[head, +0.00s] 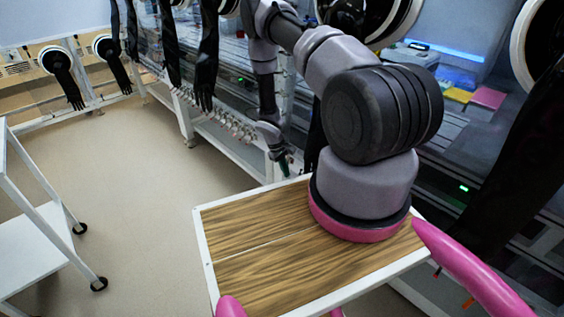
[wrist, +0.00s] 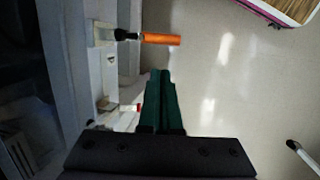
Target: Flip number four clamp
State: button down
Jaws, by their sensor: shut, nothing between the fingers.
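My gripper (wrist: 161,74) shows in the wrist view as two dark green fingers pressed together, with nothing between them. In the head view my gripper (head: 286,168) hangs low beside the front of the glovebox row. In the wrist view a clamp with an orange handle (wrist: 160,39) sticks out to the right from a pale mount, just beyond my fingertips and apart from them. In the head view a row of small pale clamps (head: 222,122) runs along the front rail, left of my gripper. I cannot read any numbers, so I cannot tell which is number four.
Black gloves (head: 207,70) hang from the glovebox ports over the rail. A white cart (head: 35,235) stands at the left. The floor (head: 150,180) between cart and row is clear. A small red-tipped part (wrist: 138,108) sits left of my fingers in the wrist view.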

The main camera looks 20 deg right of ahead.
jog(key=shift+s+d+f, duration=0.3)
jog(key=shift+s+f, duration=0.1)
jog(key=shift+s, duration=0.25)
jog(key=shift+s+d+f, duration=0.3)
jog(key=shift+s+f, duration=0.1)
jog(key=shift+s, duration=0.25)
jog(key=shift+f+h, duration=0.2)
jog(key=shift+h, duration=0.2)
